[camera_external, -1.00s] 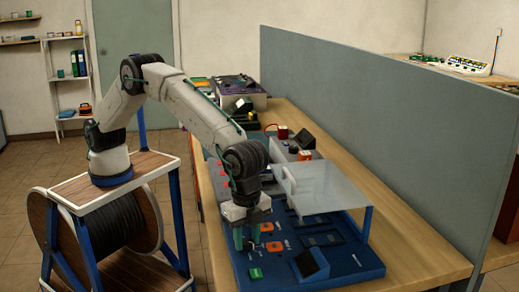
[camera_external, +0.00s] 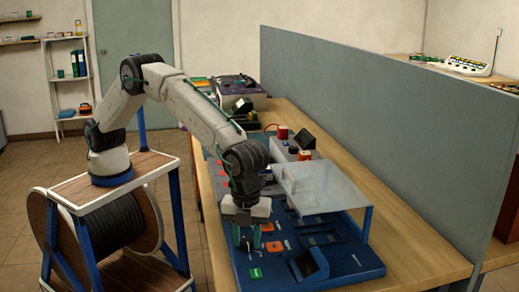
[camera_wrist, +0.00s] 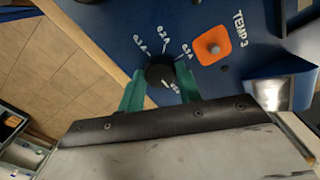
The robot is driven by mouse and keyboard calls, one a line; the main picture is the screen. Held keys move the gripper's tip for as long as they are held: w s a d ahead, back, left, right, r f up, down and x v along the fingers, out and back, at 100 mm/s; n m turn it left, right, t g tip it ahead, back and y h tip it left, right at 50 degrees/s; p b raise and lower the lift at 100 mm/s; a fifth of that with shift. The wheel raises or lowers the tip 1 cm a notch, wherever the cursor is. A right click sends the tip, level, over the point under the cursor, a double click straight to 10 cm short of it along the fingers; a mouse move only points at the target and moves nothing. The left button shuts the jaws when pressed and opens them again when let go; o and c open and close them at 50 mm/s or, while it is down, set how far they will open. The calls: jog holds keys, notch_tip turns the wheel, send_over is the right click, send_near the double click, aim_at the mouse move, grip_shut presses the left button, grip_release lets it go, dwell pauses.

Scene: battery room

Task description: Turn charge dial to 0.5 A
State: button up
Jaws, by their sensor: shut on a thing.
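The black charge dial (camera_wrist: 160,73) is on the blue panel (camera_wrist: 105,25) in the wrist view. In the external view my gripper (camera_external: 246,239) reaches down to the panel's left part; the dial is hidden there.
An orange square with a button (camera_wrist: 213,47), marked TEMP 3, is close right of the dial. In the external view a clear raised cover (camera_external: 320,185) stands right of my wrist, and a dark tilted box (camera_external: 309,264) sits on the panel. A grey partition (camera_external: 400,130) runs along the bench.

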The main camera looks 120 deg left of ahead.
aim_at(247, 241)
jog(key=shift+m, duration=0.3)
jog(key=o, duration=1)
jog(key=shift+r, duration=3.85)
jog(key=shift+f+n, duration=0.15)
jog(key=shift+n, duration=0.45)
jog(key=s+f, duration=0.1)
jog(key=s+f+n, duration=0.1)
jog(key=s+f+n+g, duration=0.1)
jog(key=s, duration=0.1)
jog(key=shift+a, duration=0.4)
jog(key=s+a+r+n, duration=0.2)
jog(key=s+a+r, duration=0.15)
jog(key=s, duration=0.55)
jog(key=s+a+r+n, duration=0.2)
jog(key=s+r+n, duration=0.15)
jog(key=s, duration=0.55)
jog(key=s+a+r+n, duration=0.2)
jog(key=s+a+r, duration=0.15)
jog(key=s, duration=0.65)
jog(key=s+a+r+n+t, duration=0.1)
jog(key=s, duration=1.1)
jog(key=s+a+r+n+t, duration=0.1)
jog(key=s+a+n, duration=0.1)
jog(key=s, duration=0.9)
jog(key=shift+s+a, duration=0.25)
jog(key=shift+s, duration=0.1)
